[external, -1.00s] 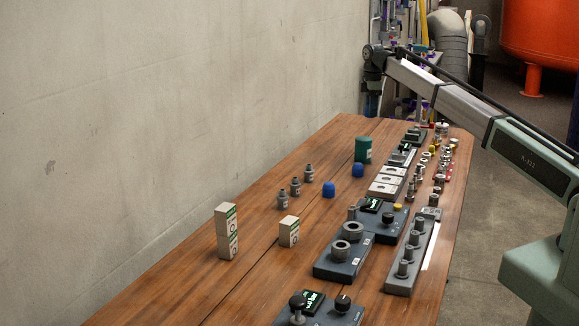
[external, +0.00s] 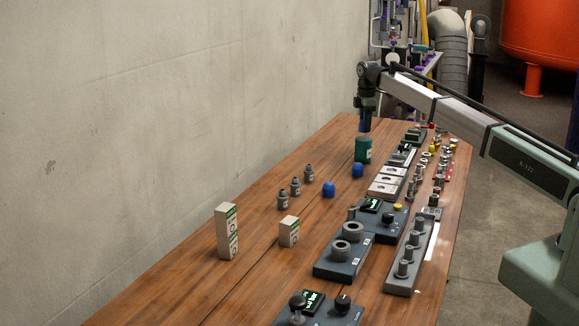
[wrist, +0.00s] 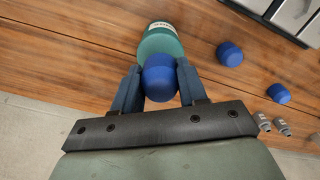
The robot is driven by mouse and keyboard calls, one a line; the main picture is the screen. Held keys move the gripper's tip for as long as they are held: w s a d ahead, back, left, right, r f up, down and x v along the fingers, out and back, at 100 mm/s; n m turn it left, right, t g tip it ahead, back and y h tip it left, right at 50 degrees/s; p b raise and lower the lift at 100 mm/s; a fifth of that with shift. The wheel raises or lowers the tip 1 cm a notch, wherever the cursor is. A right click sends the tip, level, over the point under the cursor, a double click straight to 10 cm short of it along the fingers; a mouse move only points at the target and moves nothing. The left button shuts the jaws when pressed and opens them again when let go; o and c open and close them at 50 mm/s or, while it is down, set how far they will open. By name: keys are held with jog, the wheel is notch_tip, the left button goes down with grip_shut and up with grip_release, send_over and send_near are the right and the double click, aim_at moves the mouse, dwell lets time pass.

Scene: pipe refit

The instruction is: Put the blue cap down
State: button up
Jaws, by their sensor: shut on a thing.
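My gripper (external: 365,124) points down above the table's far part, just above the green canister (external: 363,150). In the wrist view my gripper (wrist: 158,85) is shut on a blue cap (wrist: 160,80), which sits between its two fingers. The green canister (wrist: 160,38) shows right behind the held cap in the wrist view; I cannot tell the exact gap. Two other blue caps stand on the wood, one nearer the canister (external: 358,170) and one closer to the camera (external: 329,190). They also show at the right of the wrist view (wrist: 230,53).
Several grey fittings (external: 295,187) stand left of the caps. White boxes (external: 289,231) stand nearer the camera. Grey fixtures and a rack (external: 410,260) of parts line the right side. Bare wood (external: 330,152) lies left of the canister, toward the wall.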

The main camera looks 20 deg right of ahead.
jog(key=shift+f, duration=1.3)
jog(key=shift+f, duration=0.15)
jog(key=o, duration=1)
notch_tip(320, 180, up, 12)
jog(key=shift+r, duration=0.2)
